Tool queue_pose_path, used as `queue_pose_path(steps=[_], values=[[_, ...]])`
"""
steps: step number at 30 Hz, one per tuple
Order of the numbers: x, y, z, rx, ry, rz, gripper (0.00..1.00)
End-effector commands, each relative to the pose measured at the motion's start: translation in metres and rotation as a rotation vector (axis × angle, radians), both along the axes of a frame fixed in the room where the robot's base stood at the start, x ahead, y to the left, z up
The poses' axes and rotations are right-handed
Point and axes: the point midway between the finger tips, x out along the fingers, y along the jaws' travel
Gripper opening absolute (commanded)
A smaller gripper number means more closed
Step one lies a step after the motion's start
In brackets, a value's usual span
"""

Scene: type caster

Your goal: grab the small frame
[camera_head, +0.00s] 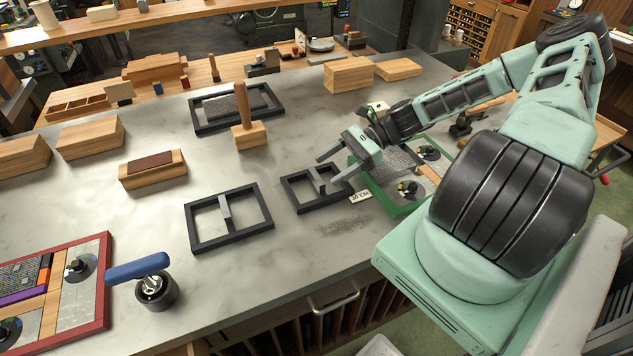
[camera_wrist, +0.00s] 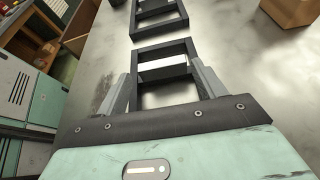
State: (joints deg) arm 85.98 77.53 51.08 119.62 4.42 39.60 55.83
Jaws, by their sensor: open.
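The small frame (camera_head: 325,204) is a dark rectangular frame with an upright grip piece, lying on the grey bench top left of the green-edged board. My gripper (camera_head: 326,170) is open at the frame's right and back side, with its two fingers reaching over that part. In the wrist view, the small frame (camera_wrist: 160,48) shows between and just ahead of the spread fingers of my gripper (camera_wrist: 158,72). Its near part is hidden by the gripper body. I cannot tell whether the fingers touch it.
A larger dark frame (camera_head: 232,239) lies left of the small one. A wooden block with a post (camera_head: 250,137) stands behind. The green-edged board (camera_head: 402,210) with black knobs is close on the right, and a small label (camera_head: 360,197) lies beside it. Bare bench lies in front.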

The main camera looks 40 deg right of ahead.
Motion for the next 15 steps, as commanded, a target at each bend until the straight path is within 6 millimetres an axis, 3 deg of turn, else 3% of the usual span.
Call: queue_pose_path(steps=[10, 15], values=[[0.011, 0.036, -0.016, 0.003, 0.0, 0.002, 0.69], [0.014, 0.044, -0.022, 0.0, 0.0, 0.001, 0.69]])
